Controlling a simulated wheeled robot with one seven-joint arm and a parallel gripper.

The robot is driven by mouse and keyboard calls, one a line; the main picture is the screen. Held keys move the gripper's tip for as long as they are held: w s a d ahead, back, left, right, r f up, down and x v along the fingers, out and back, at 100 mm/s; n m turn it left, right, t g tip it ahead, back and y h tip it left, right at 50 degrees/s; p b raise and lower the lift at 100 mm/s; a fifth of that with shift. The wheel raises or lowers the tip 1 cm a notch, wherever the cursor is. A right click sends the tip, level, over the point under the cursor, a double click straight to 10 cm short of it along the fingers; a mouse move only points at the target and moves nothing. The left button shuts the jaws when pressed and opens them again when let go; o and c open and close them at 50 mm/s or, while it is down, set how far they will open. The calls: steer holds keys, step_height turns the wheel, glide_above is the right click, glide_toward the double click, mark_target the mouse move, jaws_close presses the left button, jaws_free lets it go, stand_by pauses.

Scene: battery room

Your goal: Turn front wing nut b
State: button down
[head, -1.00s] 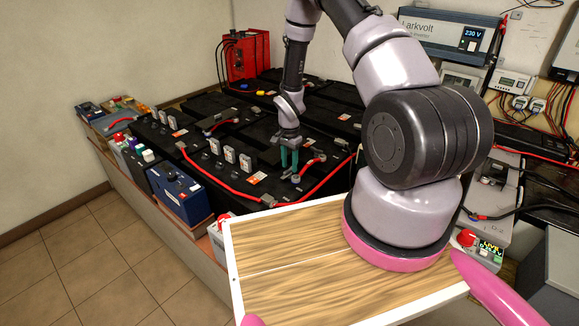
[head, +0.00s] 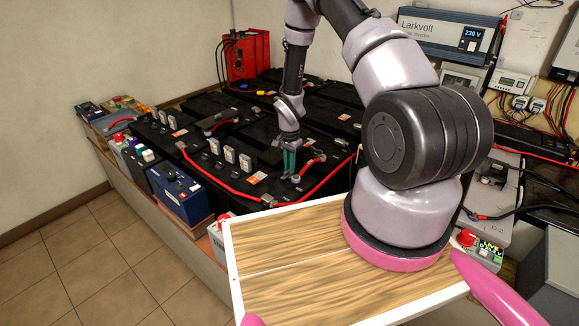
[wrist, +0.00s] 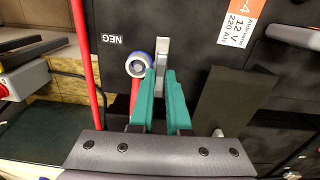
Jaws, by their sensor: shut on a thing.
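My gripper (head: 289,163) points down at the near part of the black battery bank, its teal fingers close together. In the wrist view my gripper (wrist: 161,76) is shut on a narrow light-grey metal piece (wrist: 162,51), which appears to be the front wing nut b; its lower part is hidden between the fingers. A round grey terminal with a blue-and-white ring (wrist: 137,65) is just left of the fingertips, above a red cable. The black battery top (wrist: 210,45) bears the marking NEG. The head view does not show the nut clearly.
A red cable (head: 215,187) runs along the front batteries. Upright grey pieces (head: 230,154) stand left of my gripper. A blue battery (head: 178,194) is on the ledge at left. A dark flat block (wrist: 232,100) is right of the fingers in the wrist view.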

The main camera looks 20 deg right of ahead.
steer(key=n, duration=0.4)
steer(key=shift+n, duration=0.3)
steer(key=n, duration=0.9)
steer(key=shift+n, duration=1.9)
steer(key=c, duration=0.9)
jaws_free()
steer(key=shift+r, duration=0.1)
